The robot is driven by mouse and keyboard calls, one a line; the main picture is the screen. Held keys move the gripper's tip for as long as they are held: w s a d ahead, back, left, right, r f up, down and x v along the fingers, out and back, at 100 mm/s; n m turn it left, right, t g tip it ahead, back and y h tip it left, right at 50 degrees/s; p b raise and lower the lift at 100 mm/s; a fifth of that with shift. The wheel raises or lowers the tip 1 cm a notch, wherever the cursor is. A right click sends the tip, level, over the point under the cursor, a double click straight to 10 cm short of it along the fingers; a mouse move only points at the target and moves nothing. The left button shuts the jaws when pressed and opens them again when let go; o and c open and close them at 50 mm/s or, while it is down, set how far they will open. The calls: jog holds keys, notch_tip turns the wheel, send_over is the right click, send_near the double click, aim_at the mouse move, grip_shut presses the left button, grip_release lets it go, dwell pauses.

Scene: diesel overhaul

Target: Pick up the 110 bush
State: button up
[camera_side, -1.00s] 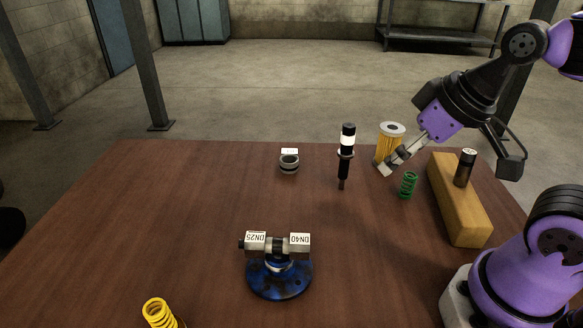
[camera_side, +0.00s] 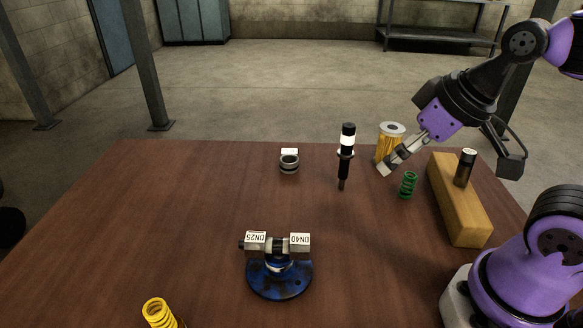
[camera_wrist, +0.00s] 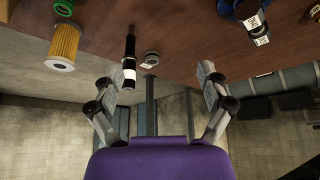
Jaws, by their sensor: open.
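A short grey ring (camera_side: 289,163) with a white tag stands on the table's far middle. It is the likeliest bush, but its tag is too small to read. It also shows in the wrist view (camera_wrist: 150,59), between and beyond the fingers. My gripper (camera_side: 386,168) is open, to the right of the ring and well apart from it, in front of the yellow filter (camera_side: 391,130). In the wrist view my gripper (camera_wrist: 156,77) has its fingers spread with nothing between them near the tips.
A black and white rod-like part (camera_side: 346,158) stands between the ring and my gripper. A green spring (camera_side: 408,186) and a wooden block (camera_side: 458,205) bearing a dark cylinder (camera_side: 465,168) are to the right. A blue flanged part (camera_side: 279,279) and yellow spring (camera_side: 158,313) are nearer. The left table is clear.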

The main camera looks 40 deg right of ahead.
notch_tip(320, 180, up, 6)
jog(key=f, duration=0.1)
jog(key=w+d+r+m+h, duration=0.15)
jog(key=w+r, duration=0.25)
jog(key=w, duration=0.5)
jog(key=m+g, duration=0.2)
jog(key=m, duration=0.2)
send_over(290, 157)
jog(key=s+a, duration=0.2)
jog(key=s, duration=0.2)
jog(key=shift+h, duration=0.25)
notch_tip(290, 157, down, 20)
jog(key=shift+w+f, duration=0.1)
jog(key=shift+f, duration=0.05)
jog(key=x, duration=0.6)
jog(key=shift+w+a, duration=0.2)
jog(key=shift+w, duration=0.1)
jog(key=c, duration=1.3)
